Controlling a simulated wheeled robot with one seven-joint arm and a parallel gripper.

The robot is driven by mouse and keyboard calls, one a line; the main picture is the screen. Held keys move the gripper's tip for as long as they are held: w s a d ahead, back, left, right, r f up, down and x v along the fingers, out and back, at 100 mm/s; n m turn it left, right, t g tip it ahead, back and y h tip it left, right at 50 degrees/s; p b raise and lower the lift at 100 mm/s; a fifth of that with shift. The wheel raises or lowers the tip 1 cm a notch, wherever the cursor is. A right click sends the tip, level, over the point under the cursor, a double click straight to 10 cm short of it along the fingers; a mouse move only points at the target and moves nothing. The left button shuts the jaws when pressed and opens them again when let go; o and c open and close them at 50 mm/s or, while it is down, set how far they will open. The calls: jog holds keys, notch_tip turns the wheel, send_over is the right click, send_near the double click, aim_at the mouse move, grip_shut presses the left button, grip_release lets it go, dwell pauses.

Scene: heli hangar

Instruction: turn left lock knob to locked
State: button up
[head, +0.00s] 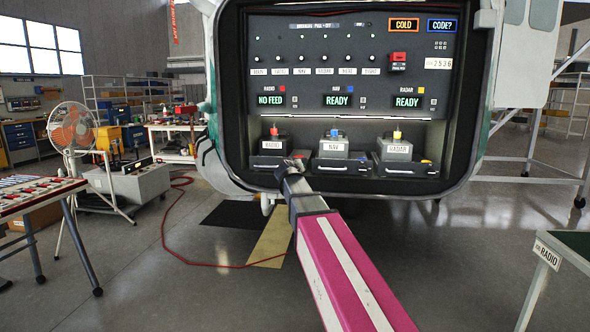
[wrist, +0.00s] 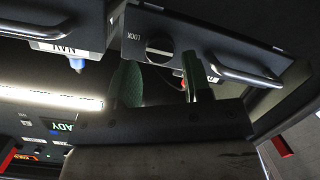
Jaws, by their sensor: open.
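The lock knob (wrist: 158,48) is a round dark knob on a black tray front in the wrist view, beside a white LOCK mark (wrist: 130,25). This tray front (head: 262,162) belongs to the RADIO unit (head: 277,142), the left of three in the head view. My gripper (wrist: 163,82) is open, its two green-grey fingers spread just short of the knob, one to each side. I cannot tell whether they touch it. In the head view my gripper (head: 294,162) is at the RADIO tray's right end and hides the knob there.
The NAV unit (head: 334,145) and RADAR unit (head: 397,147) stand to the right in the same bay. A bar handle (wrist: 232,72) sticks out beside the knob. Above, displays read NO FEED (head: 270,100), READY and READY. Open floor lies below the bay.

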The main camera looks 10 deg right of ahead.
jog(key=v, duration=0.8)
jog(key=shift+f, duration=0.15)
jog(key=s+d+f+m+g, duration=0.15)
jog(key=s+f+g, duration=0.3)
jog(key=f, duration=0.75)
jog(key=s+d+f+g, duration=0.3)
jog(key=s+f, duration=0.2)
jog(key=f, duration=0.7)
jog(key=s+a+f+g+y, duration=0.1)
jog(key=s+f+g+y, duration=0.3)
jog(key=s+f, duration=1.3)
jog(key=f+g, duration=0.2)
jog(key=g, duration=0.1)
jog(key=shift+a+y, duration=0.15)
jog(key=shift+y, duration=0.25)
jog(key=shift+g, duration=0.25)
